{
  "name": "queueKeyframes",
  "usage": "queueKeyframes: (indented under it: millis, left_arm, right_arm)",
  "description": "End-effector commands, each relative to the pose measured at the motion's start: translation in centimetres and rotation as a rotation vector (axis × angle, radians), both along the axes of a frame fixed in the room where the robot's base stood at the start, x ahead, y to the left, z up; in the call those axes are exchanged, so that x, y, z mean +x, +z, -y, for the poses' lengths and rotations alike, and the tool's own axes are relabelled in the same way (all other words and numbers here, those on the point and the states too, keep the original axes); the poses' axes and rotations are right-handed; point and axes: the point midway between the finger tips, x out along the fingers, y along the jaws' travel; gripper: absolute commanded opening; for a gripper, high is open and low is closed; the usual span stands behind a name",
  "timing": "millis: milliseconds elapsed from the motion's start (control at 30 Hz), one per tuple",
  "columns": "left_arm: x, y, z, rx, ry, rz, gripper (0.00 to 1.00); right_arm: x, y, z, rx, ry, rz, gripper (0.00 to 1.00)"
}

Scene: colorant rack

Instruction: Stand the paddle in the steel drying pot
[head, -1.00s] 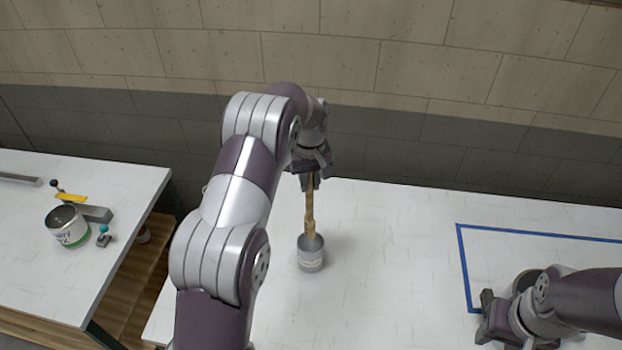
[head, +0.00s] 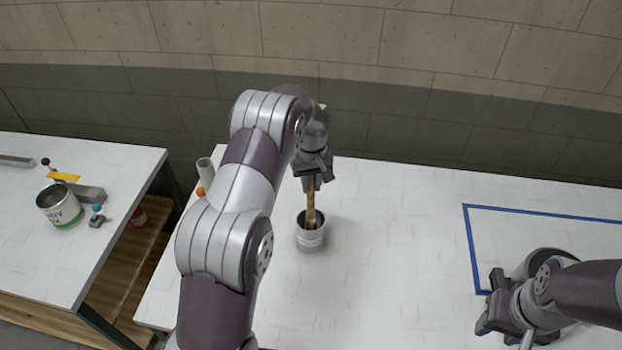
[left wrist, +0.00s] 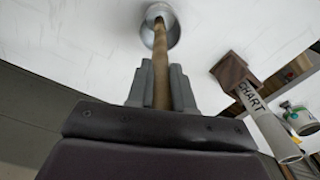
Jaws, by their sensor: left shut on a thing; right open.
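The paddle (head: 311,203) is a brown wooden stick, held nearly upright by my left gripper (head: 313,180), which is shut on its upper part. Its lower end is inside the mouth of the grey steel drying pot (head: 311,239) on the white table; whether it touches the bottom is hidden. In the left wrist view, the paddle (left wrist: 160,65) runs from between the fingers (left wrist: 160,88) into the pot (left wrist: 151,33). My right gripper (head: 500,308) is open and empty at the lower right, beside a round grey container (head: 547,262).
Blue tape (head: 469,245) marks an area on the right of the table (head: 400,270). A pale tube (head: 205,172) stands at the back left; a rolled chart (left wrist: 268,120) shows in the left wrist view. A labelled tin (head: 60,207) stands on the left table.

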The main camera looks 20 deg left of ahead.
Motion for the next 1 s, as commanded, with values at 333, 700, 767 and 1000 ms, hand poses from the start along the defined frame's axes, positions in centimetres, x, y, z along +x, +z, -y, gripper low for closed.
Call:
queueKeyframes:
  millis: [333, 700, 767, 1000]
  left_arm:
    - [0.0, -0.9, 0.0, 0.001, 0.000, 0.001, 0.00]
    - [0.0, -0.9, 0.0, 0.000, 0.000, 0.000, 0.51]
    - [0.0, -0.9, 0.0, 0.000, 0.000, 0.000, 0.51]
    - [0.0, 3.1, 0.1, 0.001, 0.000, 0.006, 0.51]
  right_arm:
    - [0.0, -0.6, 0.0, 0.000, 0.000, 0.000, 0.43]
    - [0.0, -0.6, 0.0, 0.000, 0.000, 0.000, 0.43]
    - [0.0, -0.6, 0.0, 0.000, 0.000, 0.000, 0.43]
    - [0.0, -2.5, 0.0, 0.000, 0.000, 0.000, 0.43]
